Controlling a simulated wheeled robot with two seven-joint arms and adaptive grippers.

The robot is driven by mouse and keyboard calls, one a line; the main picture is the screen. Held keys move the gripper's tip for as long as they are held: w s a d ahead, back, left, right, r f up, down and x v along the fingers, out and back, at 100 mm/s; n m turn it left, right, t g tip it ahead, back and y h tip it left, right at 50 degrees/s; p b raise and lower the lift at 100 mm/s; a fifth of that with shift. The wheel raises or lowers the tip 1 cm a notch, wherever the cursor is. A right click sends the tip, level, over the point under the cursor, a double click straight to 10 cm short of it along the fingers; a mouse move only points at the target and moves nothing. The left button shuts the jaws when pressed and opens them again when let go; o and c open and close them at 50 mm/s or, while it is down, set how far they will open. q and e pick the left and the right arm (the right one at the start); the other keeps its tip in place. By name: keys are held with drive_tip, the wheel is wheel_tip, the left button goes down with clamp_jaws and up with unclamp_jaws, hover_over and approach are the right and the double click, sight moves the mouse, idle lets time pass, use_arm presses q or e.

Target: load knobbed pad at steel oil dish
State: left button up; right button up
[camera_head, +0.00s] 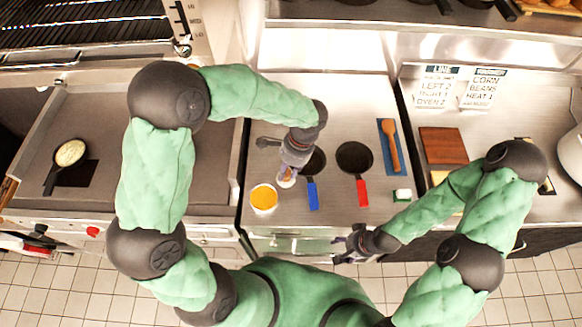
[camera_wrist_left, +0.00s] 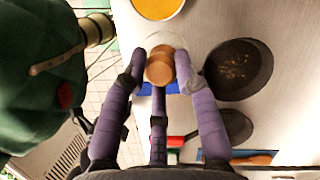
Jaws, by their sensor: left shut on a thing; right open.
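The knobbed pad shows a round brown knob (camera_wrist_left: 160,66) above a pale round base in the left wrist view. My left gripper (camera_head: 287,172) is shut on the knob, its fingers on both sides of it. The pad (camera_head: 286,182) is partly hidden by the gripper in the head view. A round pale-rimmed dish with orange-yellow contents (camera_head: 263,197), apparently the oil dish, stands just front-left of the pad. The dish also shows at the top of the left wrist view (camera_wrist_left: 158,8). My right gripper (camera_head: 352,246) is open and empty at the counter's front edge.
A blue-handled pan (camera_head: 313,162) is close right of the left gripper, with a red-handled pan (camera_head: 354,158) beyond. A wooden spoon (camera_head: 393,145) lies on a blue mat. A pan with pale contents (camera_head: 70,153) is far left.

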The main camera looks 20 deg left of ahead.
use_arm(q)
drive_tip(key=s+a+f+p, duration=0.3)
drive_tip(key=s+a+p, duration=0.15)
drive_tip(key=a, duration=0.25)
use_arm(e)
wheel_tip(320, 180, up, 5)
use_arm(q)
drive_tip(key=shift+w+f+b, duration=0.25)
drive_tip(key=shift+f+b, duration=0.85)
drive_tip(key=shift+f, duration=0.4)
drive_tip(key=shift+w+f+b, duration=0.2)
drive_tip(key=shift+f+b, duration=0.85)
drive_tip(key=shift+f, duration=0.4)
use_arm(e)
drive_tip(key=shift+f, duration=2.05)
use_arm(q)
drive_tip(key=shift+s+f+b, duration=0.1)
drive_tip(key=shift+f+b, duration=0.45)
drive_tip(key=shift+f, duration=0.05)
use_arm(e)
drive_tip(key=shift+f, duration=0.55)
use_arm(q)
drive_tip(key=shift+r, duration=0.1)
use_arm(e)
drive_tip(key=shift+r, duration=0.1)
use_arm(q)
wheel_tip(320, 180, up, 7)
drive_tip(key=p, duration=0.5)
use_arm(e)
wheel_tip(320, 180, up, 5)
